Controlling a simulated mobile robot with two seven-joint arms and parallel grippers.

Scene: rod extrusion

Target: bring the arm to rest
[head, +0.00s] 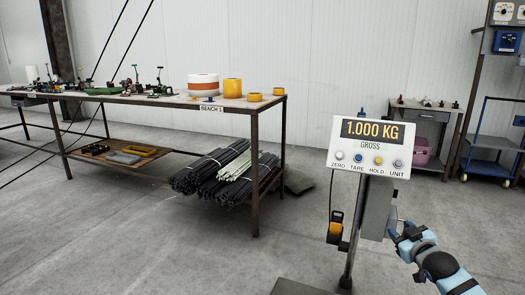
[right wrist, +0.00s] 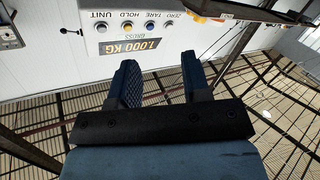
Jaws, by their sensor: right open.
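My right arm (head: 436,262) comes in from the lower right in the head view. Its gripper (head: 396,230) is beside the scale's post, below and right of the scale display (head: 348,160). In the right wrist view the two fingers of the right gripper (right wrist: 160,72) stand apart with nothing between them. The display, upside down there (right wrist: 103,47), lies beyond the fingertips. I cannot tell whether the gripper touches the post or the grey box on it. My left gripper is not in view.
The display reads 1.000 KG, GROSS, above several buttons. A yellow-and-black device (head: 335,228) hangs at the post's left. A bench (head: 160,101) with tape rolls and tools stands left, dark rod bundles (head: 210,178) beneath. A blue cart (head: 490,142) stands right. Floor between is clear.

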